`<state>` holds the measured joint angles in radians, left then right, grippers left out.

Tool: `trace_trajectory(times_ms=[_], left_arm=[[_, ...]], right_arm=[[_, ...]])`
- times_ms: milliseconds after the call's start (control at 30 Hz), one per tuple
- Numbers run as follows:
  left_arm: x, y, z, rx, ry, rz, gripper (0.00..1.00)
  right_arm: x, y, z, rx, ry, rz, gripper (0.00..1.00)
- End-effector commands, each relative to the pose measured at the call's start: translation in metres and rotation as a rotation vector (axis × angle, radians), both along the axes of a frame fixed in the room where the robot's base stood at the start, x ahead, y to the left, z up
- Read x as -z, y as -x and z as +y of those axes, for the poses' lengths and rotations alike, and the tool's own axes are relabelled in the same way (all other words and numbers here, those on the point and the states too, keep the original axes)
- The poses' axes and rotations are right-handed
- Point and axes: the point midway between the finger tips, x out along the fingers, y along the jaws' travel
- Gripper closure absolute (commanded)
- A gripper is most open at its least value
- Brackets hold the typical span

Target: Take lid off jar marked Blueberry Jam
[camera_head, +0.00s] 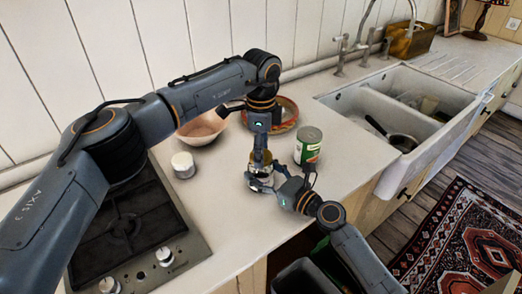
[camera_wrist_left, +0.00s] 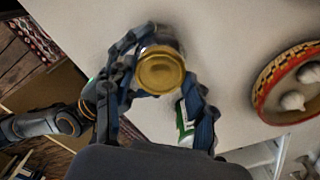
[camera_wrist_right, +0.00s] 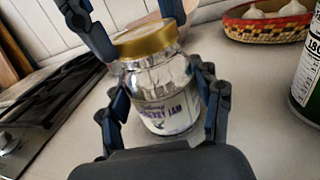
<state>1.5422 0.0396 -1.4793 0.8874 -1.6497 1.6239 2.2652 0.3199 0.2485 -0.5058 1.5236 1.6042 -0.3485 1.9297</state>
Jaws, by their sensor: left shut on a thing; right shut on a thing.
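The glass jar (camera_wrist_right: 165,88) stands upright on the counter; its label partly reads "BERRY JAM", with the rest hard to read. Its gold lid (camera_wrist_right: 147,38) sits on the jar's mouth and also shows from above in the left wrist view (camera_wrist_left: 160,70). My left gripper (camera_head: 260,158) points down over the jar, its fingers on both sides of the lid and shut on it. My right gripper (camera_head: 266,182) comes in low from the side, shut around the jar's glass body. In the head view the grippers hide much of the jar.
A green-labelled can (camera_head: 308,150) stands just right of the jar. A patterned basket (camera_wrist_left: 268,82) with garlic lies behind. The stove (camera_head: 130,235) is left, the sink (camera_head: 400,110) right.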

Motion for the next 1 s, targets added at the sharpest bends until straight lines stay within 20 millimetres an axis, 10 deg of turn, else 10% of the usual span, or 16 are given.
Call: trace_trajectory(times_ms=[1000], left_arm=[[-0.027,0.0,0.0,0.0,0.0,-0.002,0.83]], right_arm=[[0.0,0.0,0.0,0.0,0.0,0.0,1.0]])
